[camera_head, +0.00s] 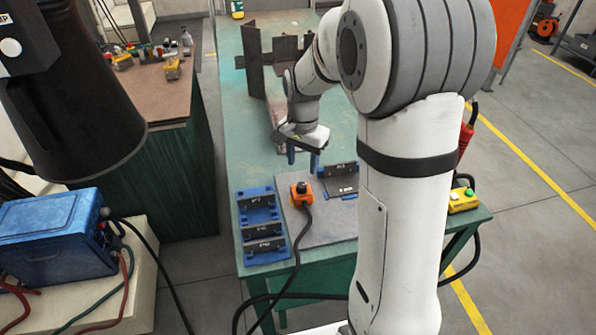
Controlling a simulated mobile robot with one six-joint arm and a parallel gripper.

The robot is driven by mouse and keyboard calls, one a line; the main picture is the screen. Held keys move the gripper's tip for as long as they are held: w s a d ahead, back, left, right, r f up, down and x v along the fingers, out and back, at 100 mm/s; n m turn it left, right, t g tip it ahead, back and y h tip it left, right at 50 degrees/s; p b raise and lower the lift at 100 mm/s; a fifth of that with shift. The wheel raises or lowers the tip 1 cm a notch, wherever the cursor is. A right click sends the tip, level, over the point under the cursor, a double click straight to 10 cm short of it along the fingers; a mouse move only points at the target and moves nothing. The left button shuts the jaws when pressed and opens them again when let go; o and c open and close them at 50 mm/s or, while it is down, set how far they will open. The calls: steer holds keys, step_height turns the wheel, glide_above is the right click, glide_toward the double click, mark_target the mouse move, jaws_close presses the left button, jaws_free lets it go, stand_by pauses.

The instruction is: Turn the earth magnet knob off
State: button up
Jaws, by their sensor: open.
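An orange earth magnet (302,201) with a black knob (301,187) on top stands on a grey plate near the front of the green table (233,115). A black cable runs from it over the table's front edge. Which way the knob is turned is too small to tell. My gripper (302,161) is open and empty, with two blue fingers pointing down. In the picture it is just above the knob, apart from it; its exact height is unclear.
Blue labelled holders (262,246) stand left of the magnet, and a dark bracket (340,180) is close on its right. A yellow button box (463,199) sits at the right corner. Upright steel plates (254,65) stand farther back. My arm hides part of the table.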

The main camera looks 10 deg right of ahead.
mark_target(302, 185)
steer(key=shift+w+f, duration=0.2)
steer(key=shift+f, duration=0.2)
step_height(302, 185, down, 7)
steer(key=shift+f, duration=0.2)
steer(key=shift+c, duration=0.6)
steer(key=c, duration=0.9)
